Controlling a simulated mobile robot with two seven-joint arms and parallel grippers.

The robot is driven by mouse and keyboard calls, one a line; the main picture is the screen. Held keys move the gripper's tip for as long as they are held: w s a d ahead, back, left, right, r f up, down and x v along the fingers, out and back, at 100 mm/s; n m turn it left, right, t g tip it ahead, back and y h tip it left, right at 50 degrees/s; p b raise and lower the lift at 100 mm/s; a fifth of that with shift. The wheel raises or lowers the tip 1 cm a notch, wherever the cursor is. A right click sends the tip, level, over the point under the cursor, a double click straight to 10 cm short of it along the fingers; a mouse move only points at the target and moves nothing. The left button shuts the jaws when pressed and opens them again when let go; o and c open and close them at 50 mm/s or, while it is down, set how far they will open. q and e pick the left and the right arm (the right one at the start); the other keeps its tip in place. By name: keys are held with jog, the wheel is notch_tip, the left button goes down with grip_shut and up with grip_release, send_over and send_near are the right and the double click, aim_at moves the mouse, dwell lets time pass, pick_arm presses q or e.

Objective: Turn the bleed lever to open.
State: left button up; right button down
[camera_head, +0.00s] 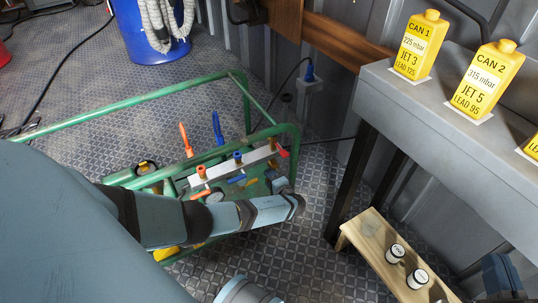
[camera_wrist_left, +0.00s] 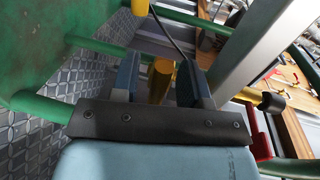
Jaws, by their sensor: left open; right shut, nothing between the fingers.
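A small red lever (camera_head: 282,152) sits at the right end of a silver manifold bar (camera_head: 262,154); which fitting is the bleed lever is not labelled. A red part (camera_wrist_left: 260,143) also shows at the lower right of the left wrist view, beside a brass fitting (camera_wrist_left: 258,98). In the left wrist view my left gripper (camera_wrist_left: 157,70) is open. A yellow post shows between its fingers; whether they touch it is unclear. My right gripper is not clearly visible.
A green tubular frame (camera_head: 130,102) surrounds the manifold, with upright orange (camera_head: 186,139) and blue (camera_head: 217,129) handles. A grey bench (camera_head: 440,120) with yellow cans (camera_head: 420,45) and a low wooden stool (camera_head: 370,238) with two white-lidded jars stand at the right.

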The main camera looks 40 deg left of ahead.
pick_arm(q)
jog(key=shift+c, duration=0.2)
grip_shut()
